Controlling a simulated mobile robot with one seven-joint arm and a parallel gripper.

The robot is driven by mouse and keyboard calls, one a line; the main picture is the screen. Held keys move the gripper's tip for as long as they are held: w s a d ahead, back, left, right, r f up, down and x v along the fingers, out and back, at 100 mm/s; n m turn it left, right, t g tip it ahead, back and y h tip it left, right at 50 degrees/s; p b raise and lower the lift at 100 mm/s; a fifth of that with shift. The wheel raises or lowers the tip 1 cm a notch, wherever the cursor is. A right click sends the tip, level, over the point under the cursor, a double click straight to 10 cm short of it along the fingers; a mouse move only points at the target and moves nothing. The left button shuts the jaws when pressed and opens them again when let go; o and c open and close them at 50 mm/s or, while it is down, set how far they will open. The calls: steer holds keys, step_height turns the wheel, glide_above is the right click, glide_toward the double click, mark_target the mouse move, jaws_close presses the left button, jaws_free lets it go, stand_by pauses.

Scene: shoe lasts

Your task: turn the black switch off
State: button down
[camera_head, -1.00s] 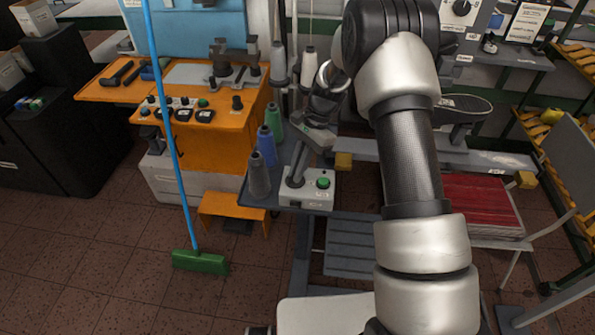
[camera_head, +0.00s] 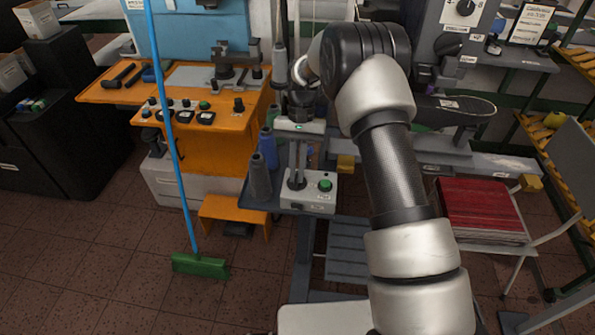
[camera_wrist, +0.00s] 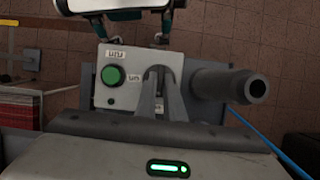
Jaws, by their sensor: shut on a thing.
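A white control box (camera_head: 312,194) sits on the grey stand. It has a green button (camera_head: 325,185) on its right side in the head view. The black switch (camera_head: 297,184) is on the box left of that button, mostly hidden by my fingertips. My gripper (camera_head: 297,178) points down over the box, its fingers shut around the switch. In the wrist view my fingers (camera_wrist: 158,76) meet at the face of the box (camera_wrist: 103,92), beside the green button (camera_wrist: 113,75). I cannot make out the switch's setting.
Thread cones, one grey (camera_head: 259,177) and one blue (camera_head: 267,147), stand close left of the box. An orange workbench (camera_head: 215,155) is farther left, with a green broom (camera_head: 200,264) before it. A red stack (camera_head: 480,208) lies to the right.

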stand_by(0.4)
steer(key=c, duration=1.9)
jaws_free()
steer(key=shift+o, duration=0.2)
steer(key=v, duration=1.7)
steer(key=shift+r+p, duration=0.25)
steer(key=shift+p, duration=0.2)
steer(key=shift+a, duration=0.1)
